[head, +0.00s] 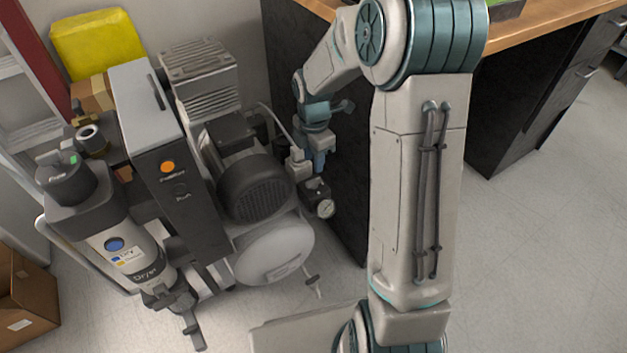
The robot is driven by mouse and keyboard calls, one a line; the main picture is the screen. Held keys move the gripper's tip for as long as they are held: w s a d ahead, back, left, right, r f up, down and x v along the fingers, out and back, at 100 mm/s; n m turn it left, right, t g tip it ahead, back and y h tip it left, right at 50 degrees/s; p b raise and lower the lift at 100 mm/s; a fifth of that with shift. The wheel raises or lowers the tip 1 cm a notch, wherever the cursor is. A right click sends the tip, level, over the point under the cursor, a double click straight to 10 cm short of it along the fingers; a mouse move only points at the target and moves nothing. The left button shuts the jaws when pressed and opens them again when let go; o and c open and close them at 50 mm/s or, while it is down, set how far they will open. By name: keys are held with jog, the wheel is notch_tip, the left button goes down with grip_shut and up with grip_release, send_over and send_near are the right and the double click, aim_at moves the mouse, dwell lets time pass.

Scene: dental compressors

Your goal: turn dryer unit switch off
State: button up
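The dryer unit (125,250) is an upright grey cylinder with a dark cap, at the left in the head view. It bears a blue round button (114,244) and a "Dryer" label. A small green mark (72,158) shows on its cap. I cannot tell which of these is the switch, or its on/off state. My gripper (318,158) hangs pointing down at the right side of the compressor, well to the right of the dryer unit. Its fingertips are small and hard to make out against the fittings there, so its opening is unclear.
A dark panel box with an orange round button (167,167) stands between the dryer and the compressor motor (255,188). A pressure gauge (325,208) sits below my gripper. A dark cabinet with a wooden top (545,35) is behind my arm. A cardboard box (25,305) lies lower left. Floor at right is clear.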

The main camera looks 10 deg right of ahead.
aim_at(313, 180)
notch_tip(313, 180, down, 8)
jog(key=b, duration=0.2)
jog(key=shift+r+b, duration=0.2)
jog(key=shift+b, duration=0.15)
grip_shut()
